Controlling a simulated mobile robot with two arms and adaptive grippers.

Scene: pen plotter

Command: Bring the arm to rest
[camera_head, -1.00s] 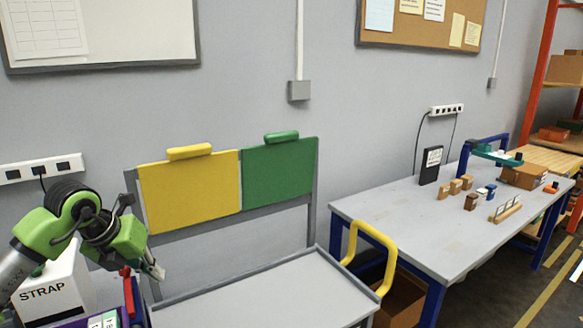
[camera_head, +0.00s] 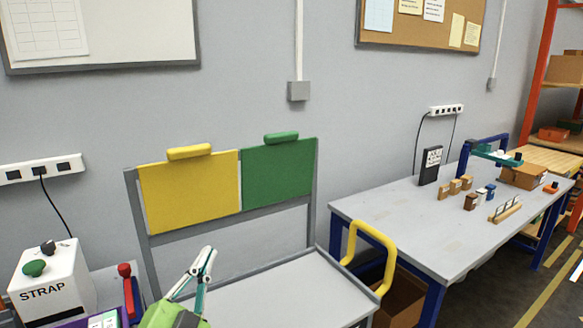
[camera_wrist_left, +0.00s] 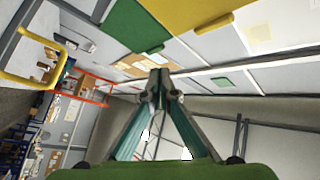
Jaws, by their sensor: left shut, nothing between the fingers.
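My left gripper (camera_head: 205,262) is at the bottom of the head view, in front of the grey cart's left part. Its fingers point up and their tips are together, with nothing between them. In the left wrist view the fingertips (camera_wrist_left: 158,78) also meet, and the fingers hold nothing. The rest of my left arm is mostly below the head view's edge. My right gripper does not show.
A grey cart (camera_head: 290,295) has a yellow panel (camera_head: 190,195), a green panel (camera_head: 280,175) and a yellow handle (camera_head: 385,245). A white STRAP box (camera_head: 60,270) stands at left. A grey table (camera_head: 385,225) with small blocks is at right.

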